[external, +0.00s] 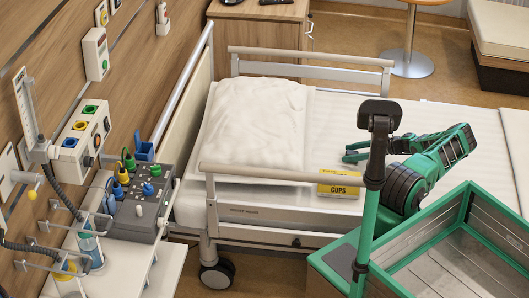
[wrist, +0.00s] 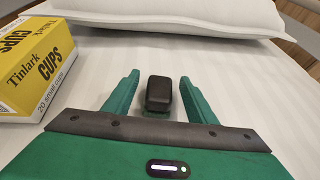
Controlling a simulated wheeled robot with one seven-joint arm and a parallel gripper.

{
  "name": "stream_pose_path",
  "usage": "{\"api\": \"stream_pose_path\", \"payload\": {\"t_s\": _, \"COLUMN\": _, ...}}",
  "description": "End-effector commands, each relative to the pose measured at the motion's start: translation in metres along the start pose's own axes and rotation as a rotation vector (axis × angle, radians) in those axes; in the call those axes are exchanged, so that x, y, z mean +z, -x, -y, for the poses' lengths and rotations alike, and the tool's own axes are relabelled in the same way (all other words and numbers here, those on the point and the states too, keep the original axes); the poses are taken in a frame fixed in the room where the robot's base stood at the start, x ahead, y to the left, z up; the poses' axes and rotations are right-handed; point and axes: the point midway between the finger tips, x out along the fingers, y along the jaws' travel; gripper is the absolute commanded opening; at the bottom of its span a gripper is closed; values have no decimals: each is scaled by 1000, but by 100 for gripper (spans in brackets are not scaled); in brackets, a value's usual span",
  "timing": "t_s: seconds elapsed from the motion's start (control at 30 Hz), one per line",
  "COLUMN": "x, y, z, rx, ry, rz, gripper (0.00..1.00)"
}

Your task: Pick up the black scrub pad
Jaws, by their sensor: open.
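The black scrub pad (wrist: 159,91) lies on the white bed sheet in the wrist view, with a green layer showing along its lower edge. It sits between and a little beyond the fingers of my gripper (wrist: 158,98). The green fingers are open, one on each side, with a gap to the pad. In the external view my gripper (external: 350,152) reaches low over the bed from the right. I cannot make out the pad in that view.
A yellow and white cups box (wrist: 48,65) stands left of my gripper; it also shows by the bed rail (external: 340,185). A white pillow (wrist: 180,18) lies beyond the pad. The near bed rail (external: 262,174) stands in front. Sheet to the right of my gripper is clear.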

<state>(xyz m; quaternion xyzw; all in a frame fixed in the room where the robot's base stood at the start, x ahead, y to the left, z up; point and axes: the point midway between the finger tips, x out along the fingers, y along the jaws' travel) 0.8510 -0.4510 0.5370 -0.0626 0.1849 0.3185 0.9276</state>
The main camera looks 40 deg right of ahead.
Motion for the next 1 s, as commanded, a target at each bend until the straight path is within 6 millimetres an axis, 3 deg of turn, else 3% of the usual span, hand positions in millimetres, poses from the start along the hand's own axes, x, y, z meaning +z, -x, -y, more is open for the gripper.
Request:
{"api": "stream_pose_path", "payload": {"t_s": 0.13, "x": 0, "y": 1, "z": 0, "rx": -1, "ry": 0, "rz": 0, "gripper": 52}}
{"api": "stream_pose_path", "payload": {"t_s": 0.33, "x": 0, "y": 1, "z": 0, "rx": -1, "ry": 0, "rz": -1, "gripper": 7}}
{"api": "stream_pose_path", "payload": {"t_s": 0.77, "x": 6, "y": 4, "z": 1, "rx": -2, "ry": 1, "rz": -1, "gripper": 7}}
{"api": "stream_pose_path", "payload": {"t_s": 1.0, "x": 37, "y": 18, "z": 1, "rx": -3, "ry": 3, "rz": -2, "gripper": 7}}
